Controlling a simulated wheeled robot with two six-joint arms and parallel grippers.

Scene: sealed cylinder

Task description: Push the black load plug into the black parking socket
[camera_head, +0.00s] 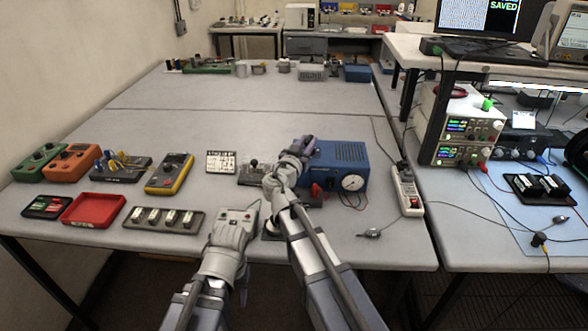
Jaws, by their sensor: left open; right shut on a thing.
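My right gripper (306,146) reaches over the table at the left end of a blue box (340,156) with a round gauge. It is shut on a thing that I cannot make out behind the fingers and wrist. My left gripper (243,296) is open and hangs low at the table's front edge. A dark fixture with a black knob (254,164) stands just left of my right wrist. I cannot tell whether it is the black parking socket. The black load plug is not clearly visible, and my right arm hides part of this area.
A red tray (94,209), a yellow meter (169,173) and a dark block strip (163,217) lie at left. A power strip (407,190) is at right. The table's far half is mostly clear.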

